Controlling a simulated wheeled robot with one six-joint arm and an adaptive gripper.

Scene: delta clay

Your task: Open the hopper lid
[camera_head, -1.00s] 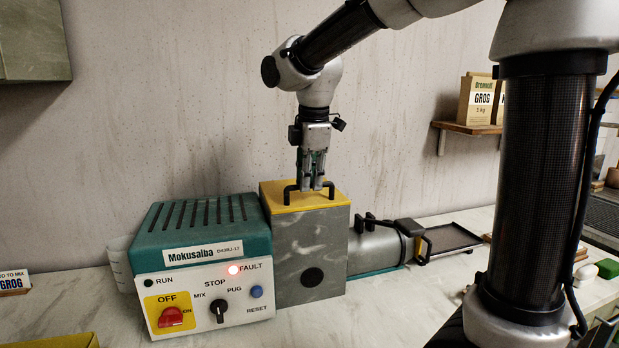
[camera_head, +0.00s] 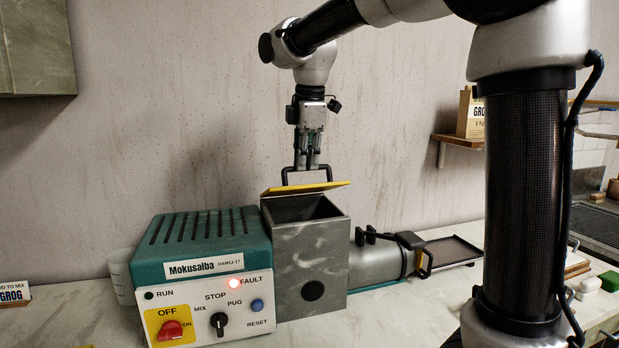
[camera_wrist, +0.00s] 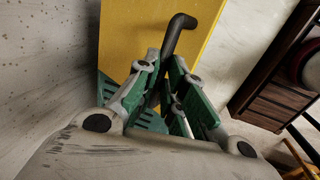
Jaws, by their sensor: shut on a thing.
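The yellow hopper lid (camera_head: 308,188) is up off the grey hopper (camera_head: 312,247) and tilted, with a gap under it that shows the dark hopper opening (camera_head: 298,208). The lid's black handle (camera_head: 325,170) stands on its top. My gripper (camera_head: 308,167) is above the lid and shut on the handle. In the wrist view my gripper's green fingers (camera_wrist: 172,90) close around the handle (camera_wrist: 178,30), with the yellow lid (camera_wrist: 122,32) behind. Whether the lid's back edge touches the hopper is hard to tell.
The teal machine body (camera_head: 205,237) with its white control panel (camera_head: 205,305) stands left of the hopper, its red fault light lit. A grey barrel (camera_head: 378,262) and a dark tray (camera_head: 448,250) extend right.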

